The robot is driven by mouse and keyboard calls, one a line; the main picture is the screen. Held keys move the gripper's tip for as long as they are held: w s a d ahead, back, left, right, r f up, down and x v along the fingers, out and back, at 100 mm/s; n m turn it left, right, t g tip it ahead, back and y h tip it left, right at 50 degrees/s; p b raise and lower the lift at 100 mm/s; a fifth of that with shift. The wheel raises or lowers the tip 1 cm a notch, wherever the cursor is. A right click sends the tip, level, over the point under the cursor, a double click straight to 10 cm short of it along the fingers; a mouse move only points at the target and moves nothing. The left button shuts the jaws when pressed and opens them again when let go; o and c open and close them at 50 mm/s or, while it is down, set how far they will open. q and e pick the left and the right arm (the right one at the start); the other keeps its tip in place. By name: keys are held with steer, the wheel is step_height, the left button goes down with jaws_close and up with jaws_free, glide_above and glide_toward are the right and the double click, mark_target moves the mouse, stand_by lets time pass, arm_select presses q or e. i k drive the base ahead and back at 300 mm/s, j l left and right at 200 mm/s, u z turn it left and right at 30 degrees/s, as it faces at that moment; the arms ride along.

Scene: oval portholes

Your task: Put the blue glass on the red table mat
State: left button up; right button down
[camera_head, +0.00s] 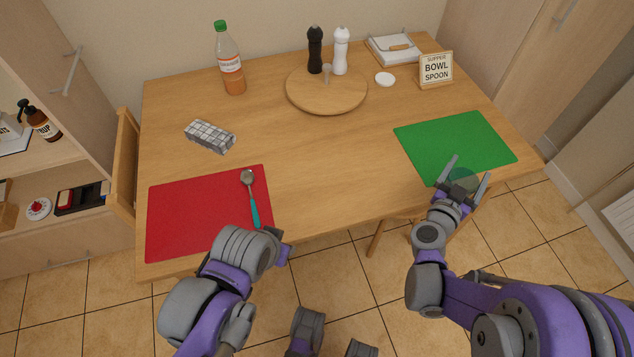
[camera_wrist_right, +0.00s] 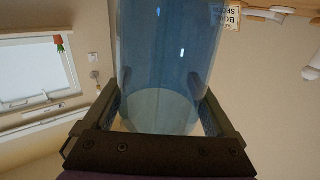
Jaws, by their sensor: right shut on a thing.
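The blue glass (camera_wrist_right: 160,55) is a clear blue tumbler that fills the middle of the right wrist view, between my two dark fingers. In the head view the glass (camera_head: 462,180) is a faint bluish shape between the fingertips of my right gripper (camera_head: 467,176), near the front edge of the green mat. My right gripper is shut on it. The red table mat (camera_head: 190,215) lies at the table's front left, with a teal-handled spoon (camera_head: 250,195) on its right part. My left gripper (camera_head: 281,245) is just right of the red mat's front corner; its fingers are hidden.
The green mat (camera_head: 450,145) lies at the table's right. A checkered item (camera_head: 210,136), a bottle (camera_head: 230,65) and a round board (camera_head: 325,95) with black and white mills stand farther back. The middle front of the table (camera_head: 335,165) is clear.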

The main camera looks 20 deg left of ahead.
mark_target(185, 224)
steer(key=k+u, duration=0.1)
steer(key=u, duration=2.25)
